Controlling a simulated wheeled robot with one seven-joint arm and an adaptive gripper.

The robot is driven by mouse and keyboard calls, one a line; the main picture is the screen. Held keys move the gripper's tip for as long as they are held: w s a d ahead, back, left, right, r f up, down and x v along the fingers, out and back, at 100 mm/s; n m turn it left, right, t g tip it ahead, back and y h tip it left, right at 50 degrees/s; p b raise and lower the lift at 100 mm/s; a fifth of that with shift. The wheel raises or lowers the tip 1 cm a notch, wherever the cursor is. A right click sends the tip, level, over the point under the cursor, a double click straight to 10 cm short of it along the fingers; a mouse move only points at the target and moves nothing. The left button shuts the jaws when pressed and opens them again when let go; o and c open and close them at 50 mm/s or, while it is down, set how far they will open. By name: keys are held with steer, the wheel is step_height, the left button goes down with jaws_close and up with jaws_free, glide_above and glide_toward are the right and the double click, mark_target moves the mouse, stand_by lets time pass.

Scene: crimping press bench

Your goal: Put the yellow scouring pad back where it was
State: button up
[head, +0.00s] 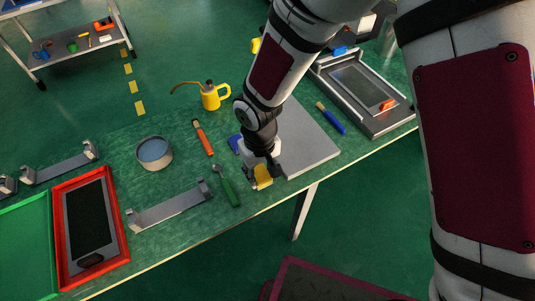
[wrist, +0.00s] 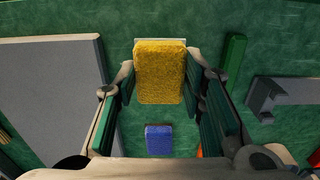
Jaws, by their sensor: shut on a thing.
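The yellow scouring pad (head: 264,184) is at my gripper near the front edge of the green bench in the head view. In the wrist view the pad (wrist: 160,72) sits between the two fingertips of my gripper (wrist: 162,85), which is shut on it. A thin pale edge shows behind the pad there. I cannot tell whether the pad touches the bench. A blue pad (wrist: 159,139) lies on the bench nearby; in the head view it is partly hidden behind my wrist (head: 234,144).
A grey plate (head: 312,145) lies right of my gripper. A green-handled tool (head: 229,190) and a grey bracket (head: 170,207) lie to its left.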

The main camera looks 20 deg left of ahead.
mark_target(261, 173)
steer(key=shift+w, duration=0.15)
steer(key=shift+f, duration=1.75)
steer(key=shift+f, duration=0.15)
steer(key=o, duration=1)
step_height(261, 173, up, 12)
steer(key=shift+r, duration=0.15)
steer(key=shift+r, duration=0.1)
